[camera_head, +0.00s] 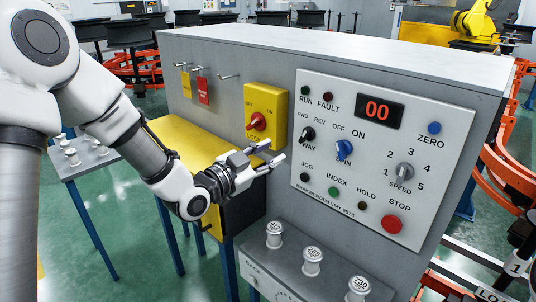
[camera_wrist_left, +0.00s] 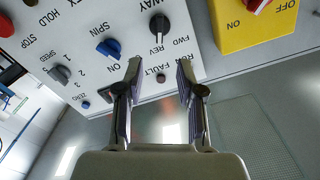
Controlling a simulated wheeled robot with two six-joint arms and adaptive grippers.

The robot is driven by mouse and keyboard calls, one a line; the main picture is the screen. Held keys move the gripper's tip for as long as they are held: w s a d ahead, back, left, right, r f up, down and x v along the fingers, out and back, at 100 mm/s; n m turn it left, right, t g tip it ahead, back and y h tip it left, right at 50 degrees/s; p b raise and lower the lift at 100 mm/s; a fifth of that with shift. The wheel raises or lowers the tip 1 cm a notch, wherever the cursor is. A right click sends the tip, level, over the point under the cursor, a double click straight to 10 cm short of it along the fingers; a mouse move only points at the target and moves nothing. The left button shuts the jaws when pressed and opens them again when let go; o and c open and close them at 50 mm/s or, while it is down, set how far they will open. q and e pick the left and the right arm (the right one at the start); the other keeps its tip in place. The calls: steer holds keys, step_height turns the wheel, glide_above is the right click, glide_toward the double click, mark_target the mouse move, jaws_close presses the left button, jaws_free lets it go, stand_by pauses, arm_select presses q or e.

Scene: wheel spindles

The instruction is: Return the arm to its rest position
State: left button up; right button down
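My left gripper (camera_head: 270,153) is in front of the grey machine cabinet, just left of the white control panel (camera_head: 380,160). In the left wrist view my left gripper (camera_wrist_left: 159,85) has its two fingers spread apart with nothing between them. The black WAY knob (camera_head: 307,134) and blue SPIN knob (camera_head: 344,148) are beside the fingertips. In the left wrist view the WAY knob (camera_wrist_left: 160,25) shows beyond the fingers, with a visible gap. My right gripper is not in either view.
A yellow box with a red rotary switch (camera_head: 257,122) is just above the gripper. Red and yellow tags hang on hooks at the left. Several labelled spindles (camera_head: 312,261) stand on a grey bench below the panel. A yellow table (camera_head: 190,143) is behind my arm.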

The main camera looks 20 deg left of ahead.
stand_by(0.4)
arm_select(q)
steer(key=s+d+f+n+g+y, duration=0.15)
steer(key=s+f+g, duration=0.25)
steer(key=f, duration=1.1)
steer(key=s+d+f+g, duration=0.25)
steer(key=s+f, duration=0.25)
steer(key=f, duration=0.9)
steer(key=s+a+f+n+g+y, duration=0.1)
steer(key=s+f+n+g, duration=0.1)
steer(key=s+f, duration=0.3)
steer(key=s+a+f+n+g+y, duration=0.2)
steer(key=s+f+g, duration=0.3)
steer(key=s, duration=0.6)
steer(key=s+a+f+n+g+y, duration=0.1)
steer(key=s+f+n+g, duration=0.2)
steer(key=s, duration=0.6)
step_height(320, 180, down, 3)
steer(key=shift+a+r+n+y, duration=0.1)
steer(key=shift+a+n+y, duration=0.2)
steer(key=shift+n, duration=0.35)
